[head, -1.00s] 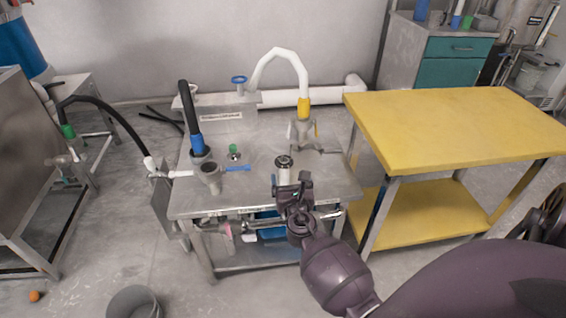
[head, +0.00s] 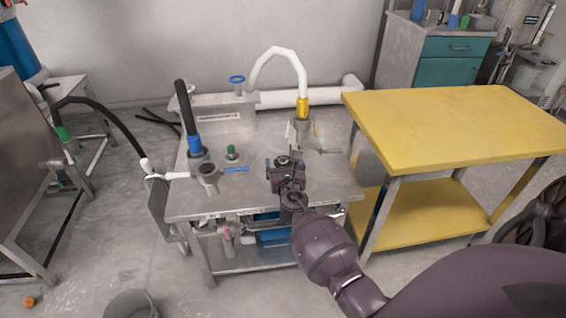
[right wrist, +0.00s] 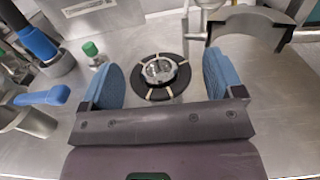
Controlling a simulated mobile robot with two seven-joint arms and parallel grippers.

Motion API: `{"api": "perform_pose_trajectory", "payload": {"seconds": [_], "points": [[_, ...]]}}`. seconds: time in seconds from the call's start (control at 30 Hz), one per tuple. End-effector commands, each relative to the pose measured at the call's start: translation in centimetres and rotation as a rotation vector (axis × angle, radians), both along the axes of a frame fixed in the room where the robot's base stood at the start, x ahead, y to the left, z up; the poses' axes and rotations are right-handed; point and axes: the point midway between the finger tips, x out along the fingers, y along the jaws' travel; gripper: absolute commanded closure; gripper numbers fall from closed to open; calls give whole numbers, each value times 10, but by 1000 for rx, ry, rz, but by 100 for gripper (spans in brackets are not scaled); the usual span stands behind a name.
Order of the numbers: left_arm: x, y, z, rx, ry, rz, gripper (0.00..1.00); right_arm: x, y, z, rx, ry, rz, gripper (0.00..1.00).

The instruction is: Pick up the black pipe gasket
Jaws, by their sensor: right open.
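The black pipe gasket (right wrist: 155,95) shows in the right wrist view as a dark ring with pale marks. It surrounds a round metal fitting (right wrist: 160,69) over the steel table. My right gripper (right wrist: 164,82) is open, with one blue-padded finger to the left and one to the right of the gasket. Gaps remain between the pads and the ring. In the head view my right gripper (head: 283,165) is over the table's right half and mostly covers the gasket. My left gripper is out of view.
The steel table (head: 240,203) also bears a pipe stub with a blue-handled part (head: 236,169), a green-capped fitting (head: 232,153) and a white hose with a yellow collar (head: 303,106). A yellow table (head: 450,125) stands to the right.

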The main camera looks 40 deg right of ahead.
Motion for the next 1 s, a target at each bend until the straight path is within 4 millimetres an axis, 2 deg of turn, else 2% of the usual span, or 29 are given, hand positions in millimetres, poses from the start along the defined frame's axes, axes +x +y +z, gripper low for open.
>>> {"api": "perform_pose_trajectory", "payload": {"seconds": [0.03, 0.3, 0.4, 0.6, 0.73, 0.87, 1.0], "points": [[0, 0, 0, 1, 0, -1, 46, 0, 0, 0, 0, 0, 0, 13], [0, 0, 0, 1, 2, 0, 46, 0, 0, 0, 0, 0, 0, 55], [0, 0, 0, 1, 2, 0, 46, 0, 0, 0, 1, -1, 0, 66], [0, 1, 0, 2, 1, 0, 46, 0, 0, 1, 0, -1, 0, 66], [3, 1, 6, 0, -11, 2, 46, 1, 0, 9, 1, -6, 0, 66], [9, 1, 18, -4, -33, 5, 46, 2, 0, 28, 0, -13, 0, 66], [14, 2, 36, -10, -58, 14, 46, 2, 0, 58, 0, -19, 0, 66]]}}
